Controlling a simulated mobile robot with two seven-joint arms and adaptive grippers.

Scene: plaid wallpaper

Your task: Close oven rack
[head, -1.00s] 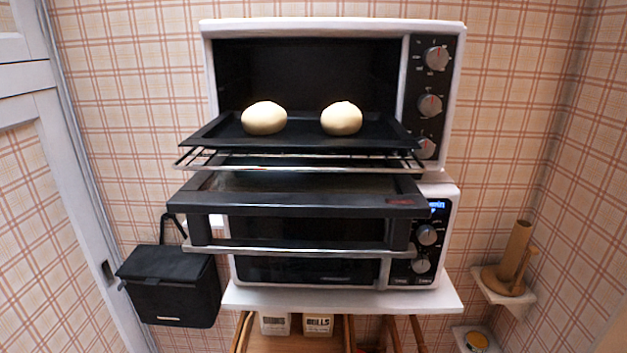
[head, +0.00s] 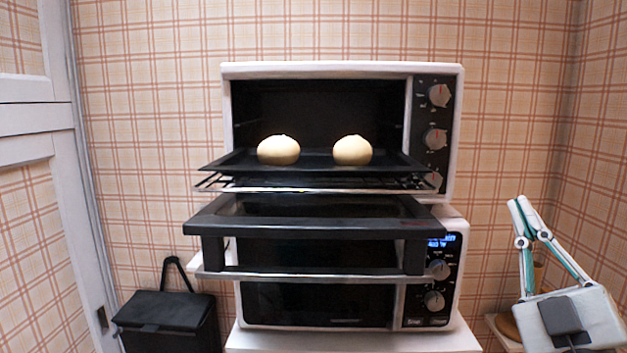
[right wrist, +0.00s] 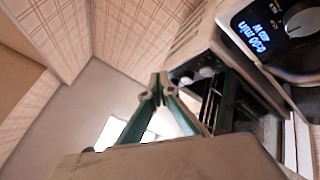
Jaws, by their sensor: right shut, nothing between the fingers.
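The upper white oven (head: 345,70) has its black door (head: 310,228) folded down, with a metal handle bar along its front. The wire oven rack (head: 320,189) is pulled out over the open door. A black baking tray (head: 315,161) sits on the rack and carries two pale dough balls (head: 278,150) (head: 352,150). My right gripper (head: 522,202) is at the right, apart from the rack, pointing up, shut and empty. My left gripper is not in view.
A second oven (head: 435,270) with a lit blue display stands below; the display also shows in the right wrist view (right wrist: 257,35). A black box (head: 165,318) is at lower left. A wooden holder on a corner shelf (head: 503,335) is partly hidden behind my right gripper.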

